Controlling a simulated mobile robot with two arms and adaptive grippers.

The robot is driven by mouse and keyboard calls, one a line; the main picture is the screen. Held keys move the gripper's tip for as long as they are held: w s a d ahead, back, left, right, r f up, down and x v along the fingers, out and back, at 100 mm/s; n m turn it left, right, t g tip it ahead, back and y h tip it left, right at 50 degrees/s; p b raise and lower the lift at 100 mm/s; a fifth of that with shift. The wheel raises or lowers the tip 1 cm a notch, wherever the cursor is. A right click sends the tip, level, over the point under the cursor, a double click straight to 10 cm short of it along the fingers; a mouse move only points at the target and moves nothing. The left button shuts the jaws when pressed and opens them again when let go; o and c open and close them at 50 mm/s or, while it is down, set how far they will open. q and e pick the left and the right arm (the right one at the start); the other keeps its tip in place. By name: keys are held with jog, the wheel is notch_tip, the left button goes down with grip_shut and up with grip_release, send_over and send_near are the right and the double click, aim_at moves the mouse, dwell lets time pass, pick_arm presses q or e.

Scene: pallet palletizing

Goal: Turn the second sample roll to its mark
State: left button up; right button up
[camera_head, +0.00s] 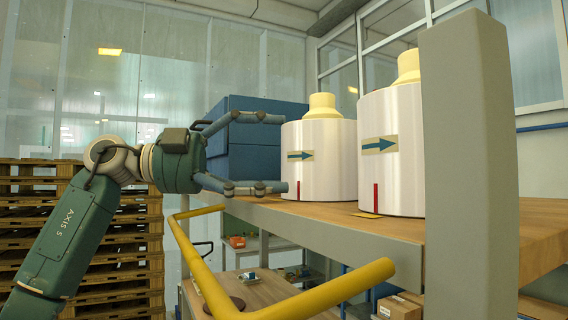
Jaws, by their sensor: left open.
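Two white sample rolls with pale yellow cores stand upright on the wooden bench top (330,209). The left roll (335,170) and the nearer right roll (408,165) each carry a blue arrow label pointing right and a red stripe low on the side. The right roll's stripe (376,197) is just above a yellow mark (366,215) on the bench. A mark at the left roll cannot be made out. My left gripper (276,152) is open and empty, its fingers pointing right, beside the left roll's left side. Whether they touch it is unclear. My right gripper is not in view.
A blue case (240,140) stands behind my left gripper. A yellow rail (330,293) runs in front of the bench, and a grey upright (465,160) stands close at right. Stacked wooden pallets (120,250) are at left. Bench room between the rolls is narrow.

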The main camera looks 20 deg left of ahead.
pick_arm(q)
jog(key=v, duration=1)
jog(key=shift+s+a, duration=0.2)
jog(key=shift+a, duration=0.1)
jog(key=shift+f, duration=0.1)
